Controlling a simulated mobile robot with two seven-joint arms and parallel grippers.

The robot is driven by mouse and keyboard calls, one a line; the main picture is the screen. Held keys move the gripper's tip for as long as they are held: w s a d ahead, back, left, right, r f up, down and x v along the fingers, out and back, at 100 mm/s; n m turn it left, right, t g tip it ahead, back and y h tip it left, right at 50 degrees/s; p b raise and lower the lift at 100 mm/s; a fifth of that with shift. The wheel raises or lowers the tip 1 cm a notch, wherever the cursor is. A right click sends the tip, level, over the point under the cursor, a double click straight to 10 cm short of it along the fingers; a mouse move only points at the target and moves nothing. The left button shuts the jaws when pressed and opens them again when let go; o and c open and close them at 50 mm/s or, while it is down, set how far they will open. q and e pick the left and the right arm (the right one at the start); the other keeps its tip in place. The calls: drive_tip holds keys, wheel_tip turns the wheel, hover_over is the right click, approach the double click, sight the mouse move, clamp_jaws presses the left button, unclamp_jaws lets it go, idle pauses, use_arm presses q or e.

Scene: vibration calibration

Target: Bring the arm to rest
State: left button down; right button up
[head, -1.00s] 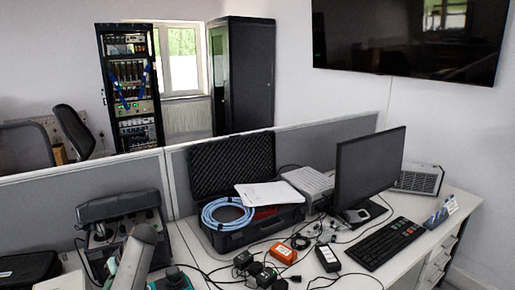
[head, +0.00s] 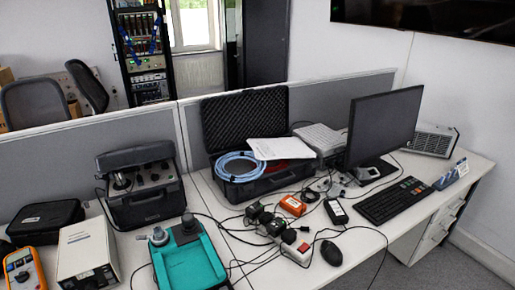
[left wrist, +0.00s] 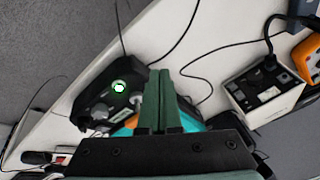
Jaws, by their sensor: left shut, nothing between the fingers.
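My left gripper (left wrist: 159,76) shows in the left wrist view, its two dark green fingers together with nothing between them. It points over the desk, above a teal device (left wrist: 128,124) that the fingers partly cover. The teal device also shows in the head view (head: 201,262), with a grey cylindrical part beside it. No arm of mine shows in the head view now. My right gripper is in neither view.
The desk holds a black calibrator case (head: 143,200), a white box (head: 88,255), an orange meter (head: 22,270), an open black case (head: 245,120), a monitor (head: 382,122) and a keyboard (head: 394,201). Cables cross the middle. A partition (head: 90,160) stands behind.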

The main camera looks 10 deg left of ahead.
use_arm(q)
drive_tip(key=s+d+r+m+h, duration=0.3)
drive_tip(key=s+d+r, duration=0.1)
drive_tip(key=s+d, duration=0.4)
drive_tip(key=w+d+f+t+h, duration=0.1)
drive_tip(key=w+d+f+t, duration=0.1)
drive_tip(key=f, duration=0.3)
drive_tip(key=w+d+f+t+h, duration=0.1)
drive_tip(key=w+d+f+t, duration=0.1)
drive_tip(key=f+t, duration=0.2)
wheel_tip(320, 180, down, 2)
drive_tip(key=shift+d+f, duration=0.15)
